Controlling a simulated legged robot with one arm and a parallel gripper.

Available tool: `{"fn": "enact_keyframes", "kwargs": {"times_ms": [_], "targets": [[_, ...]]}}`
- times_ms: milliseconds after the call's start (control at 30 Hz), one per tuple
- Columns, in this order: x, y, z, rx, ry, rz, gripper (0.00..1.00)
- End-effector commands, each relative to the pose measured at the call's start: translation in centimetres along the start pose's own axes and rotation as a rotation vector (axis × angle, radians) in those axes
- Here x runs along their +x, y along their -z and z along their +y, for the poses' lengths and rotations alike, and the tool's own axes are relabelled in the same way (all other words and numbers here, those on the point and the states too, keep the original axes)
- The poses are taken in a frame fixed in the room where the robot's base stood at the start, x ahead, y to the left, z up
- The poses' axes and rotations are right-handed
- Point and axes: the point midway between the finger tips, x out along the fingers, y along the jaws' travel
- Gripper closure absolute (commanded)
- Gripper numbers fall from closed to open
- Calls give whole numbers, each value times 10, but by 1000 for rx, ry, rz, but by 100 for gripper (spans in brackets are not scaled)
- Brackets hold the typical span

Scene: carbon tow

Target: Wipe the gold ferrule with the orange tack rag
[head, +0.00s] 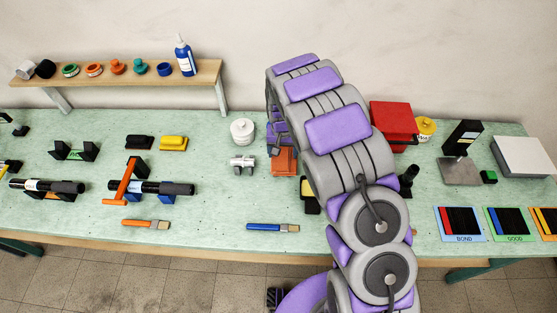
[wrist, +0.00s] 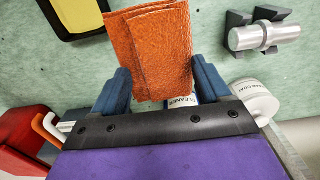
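The orange tack rag (wrist: 155,45) is folded and sits between the two blue fingers of my gripper (wrist: 163,78). The fingers meet its side edges, and it appears held. The rag also shows below my gripper in the head view (head: 284,161); its clearance above the table is hard to tell. The ferrule looks to be a short cylinder (wrist: 262,36) on a dark cradle. It looks silver-grey, not gold. In the head view the ferrule (head: 242,162) stands just left of the rag, apart from it.
A white tub (head: 242,131) stands behind the ferrule. A black-and-yellow item (wrist: 75,15) lies nearby. A blue brush (head: 272,227) lies at the front edge. Black tubes on cradles (head: 165,187) are at left.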

Motion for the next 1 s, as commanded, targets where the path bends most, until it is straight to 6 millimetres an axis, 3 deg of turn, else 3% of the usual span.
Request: {"fn": "enact_keyframes", "kwargs": {"times_ms": [433,667,1000], "targets": [[-2,0,8,0,12,0,68],[-1,1,2,0,5,2,90],[-2,4,-19,-4,5,5,90]]}}
